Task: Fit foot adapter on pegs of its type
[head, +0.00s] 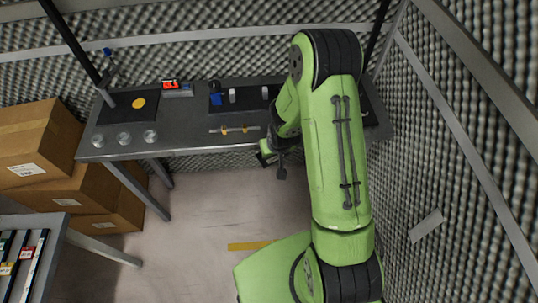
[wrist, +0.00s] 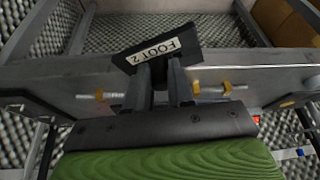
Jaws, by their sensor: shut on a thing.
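The foot adapter (wrist: 185,42) is a dark flat plate with a white "FOOT 2" label, upside down in the wrist view. My gripper (wrist: 166,82) is shut on it and holds it tilted. In the head view my gripper (head: 268,152) is at the front edge of the workbench, right of centre, partly hidden by my arm. A thin metal rod with two yellow pieces (head: 234,129) lies near the bench front; it also shows behind my fingers in the wrist view (wrist: 212,90). I cannot make out which pegs match the adapter.
The grey workbench (head: 180,138) carries a black mat (head: 119,106) with a yellow disc, several clear round pieces (head: 124,138), a red display (head: 170,86) and a dark panel with blue and white parts (head: 232,96). Cardboard boxes (head: 40,145) stand left. Floor before the bench is clear.

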